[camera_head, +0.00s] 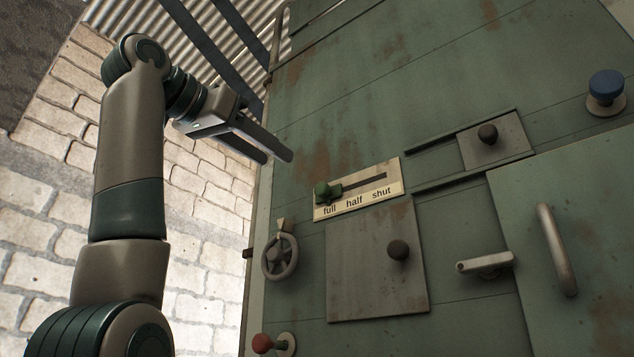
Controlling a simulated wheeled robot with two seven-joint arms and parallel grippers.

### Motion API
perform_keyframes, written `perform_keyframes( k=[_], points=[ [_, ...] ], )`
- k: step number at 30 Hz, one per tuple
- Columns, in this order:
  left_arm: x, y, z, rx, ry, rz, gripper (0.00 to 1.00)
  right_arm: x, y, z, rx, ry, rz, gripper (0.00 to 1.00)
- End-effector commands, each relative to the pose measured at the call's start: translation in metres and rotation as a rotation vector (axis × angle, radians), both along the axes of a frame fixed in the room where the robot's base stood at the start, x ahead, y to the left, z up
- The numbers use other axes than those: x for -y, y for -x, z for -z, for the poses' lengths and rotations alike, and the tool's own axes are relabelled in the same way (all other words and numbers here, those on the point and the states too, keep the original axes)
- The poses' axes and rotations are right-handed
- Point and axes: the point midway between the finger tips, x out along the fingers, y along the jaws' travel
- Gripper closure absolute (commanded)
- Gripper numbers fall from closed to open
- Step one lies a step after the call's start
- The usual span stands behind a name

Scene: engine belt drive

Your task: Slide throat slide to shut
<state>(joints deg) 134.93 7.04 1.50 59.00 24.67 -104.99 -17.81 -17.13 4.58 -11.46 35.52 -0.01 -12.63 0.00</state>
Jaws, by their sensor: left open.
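My left gripper (280,157) is up and to the left of the knob, beside the panel's left edge. Its two fingers are apart with nothing between them, and it does not touch the knob. My right gripper is not in view.
The green panel also carries a handwheel (280,257), a grey plate with a dark knob (398,250), a sliding plate with a dark knob (488,134), a lever (485,263), a bar handle (556,249), a blue knob (606,88) and a red knob (262,343).

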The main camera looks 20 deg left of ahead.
Motion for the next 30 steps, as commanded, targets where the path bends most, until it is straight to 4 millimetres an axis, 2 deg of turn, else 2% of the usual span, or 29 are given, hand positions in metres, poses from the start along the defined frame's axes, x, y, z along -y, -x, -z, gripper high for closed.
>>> perform_keyframes(
  k=[19,24,30],
  points=[
    [0.039,-0.107,-0.003,-0.004,-0.001,0.001,0.56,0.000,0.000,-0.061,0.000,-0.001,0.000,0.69],
    [0.046,-0.128,-0.002,-0.003,0.000,0.000,0.56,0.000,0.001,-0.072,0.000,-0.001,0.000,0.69],
    [0.050,-0.140,0.000,-0.002,0.000,-0.001,0.56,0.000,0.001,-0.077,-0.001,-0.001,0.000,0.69]
  ],
)
